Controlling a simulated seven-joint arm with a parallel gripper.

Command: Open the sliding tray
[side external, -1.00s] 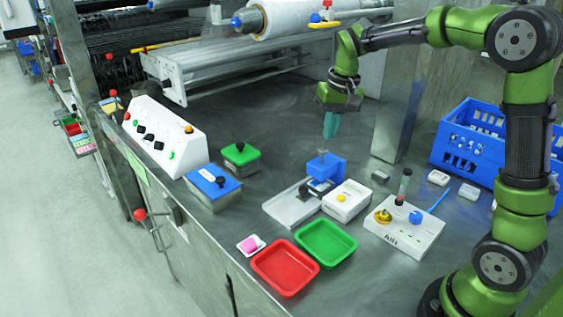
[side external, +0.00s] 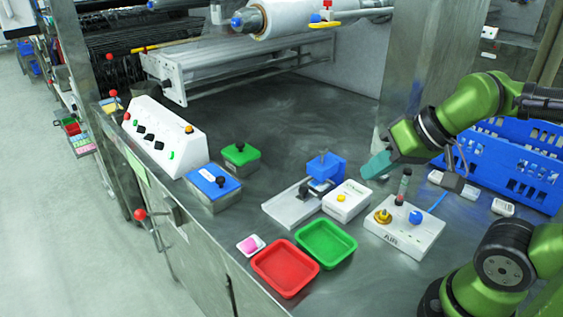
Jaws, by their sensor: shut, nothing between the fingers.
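A flat light-grey tray-like base (side external: 292,207) lies on the steel table near the middle, with a black knob or clamp (side external: 305,191) on it. I take this as the sliding tray, but cannot tell for sure. A blue block (side external: 326,167) with a blue knob on top stands at its back end. A white box with a yellow button (side external: 347,200) stands right beside it. My gripper (side external: 374,167) has teal fingers, is shut and empty, and points left and down. It is to the right of the blue block, apart from it, behind the white box.
A white AIR panel (side external: 404,238) with a dark upright tube stands in front of my gripper. A blue crate (side external: 515,170) is at the right. Red (side external: 285,268) and green (side external: 326,243) trays lie in front; blue-lidded (side external: 212,190) and green-lidded (side external: 240,158) boxes stand left. The table behind is clear.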

